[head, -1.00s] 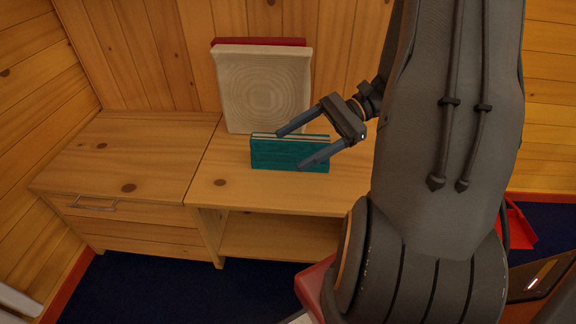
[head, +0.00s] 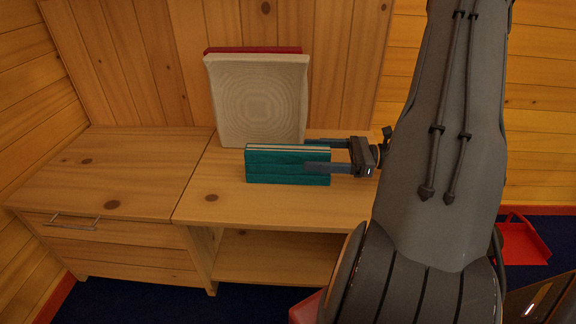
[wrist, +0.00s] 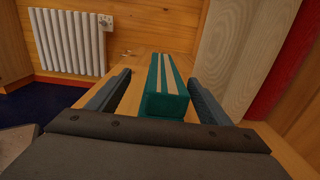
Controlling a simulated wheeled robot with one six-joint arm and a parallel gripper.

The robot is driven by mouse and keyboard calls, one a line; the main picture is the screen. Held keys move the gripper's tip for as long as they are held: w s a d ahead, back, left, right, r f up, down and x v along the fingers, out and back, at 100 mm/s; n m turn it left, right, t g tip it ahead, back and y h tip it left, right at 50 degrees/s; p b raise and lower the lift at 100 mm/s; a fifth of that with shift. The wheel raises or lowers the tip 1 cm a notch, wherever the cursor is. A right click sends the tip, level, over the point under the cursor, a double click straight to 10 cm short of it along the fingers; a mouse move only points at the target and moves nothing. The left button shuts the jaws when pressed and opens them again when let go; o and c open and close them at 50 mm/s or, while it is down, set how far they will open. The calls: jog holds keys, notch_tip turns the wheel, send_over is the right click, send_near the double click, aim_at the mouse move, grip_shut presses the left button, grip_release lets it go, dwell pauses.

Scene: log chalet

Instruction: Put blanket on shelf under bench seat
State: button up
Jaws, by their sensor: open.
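The blanket (head: 272,164) is a folded teal block with pale stripes along its top, standing upright on the bench seat (head: 345,205). In the wrist view the blanket (wrist: 163,95) lies between the two fingers. My gripper (head: 312,155) is open, level with the blanket's right end, with one finger in front of it and one behind. In the wrist view the right finger is very close to the blanket and the left has a gap. The shelf (head: 270,268) under the seat is open at the front and its visible part is bare.
A cream cushion (head: 258,105) and a red one (head: 215,50) lean on the wall behind the blanket. A drawer unit (head: 120,235) adjoins the bench at left. A red object (head: 522,240) is on the floor at right. A white radiator (wrist: 70,42) shows in the wrist view.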

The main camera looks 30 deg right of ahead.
aim_at(298, 150)
jog(key=b+x, duration=0.2)
jog(key=x, duration=0.3)
jog(key=shift+w+d, duration=0.1)
jog(key=c, duration=1.3)
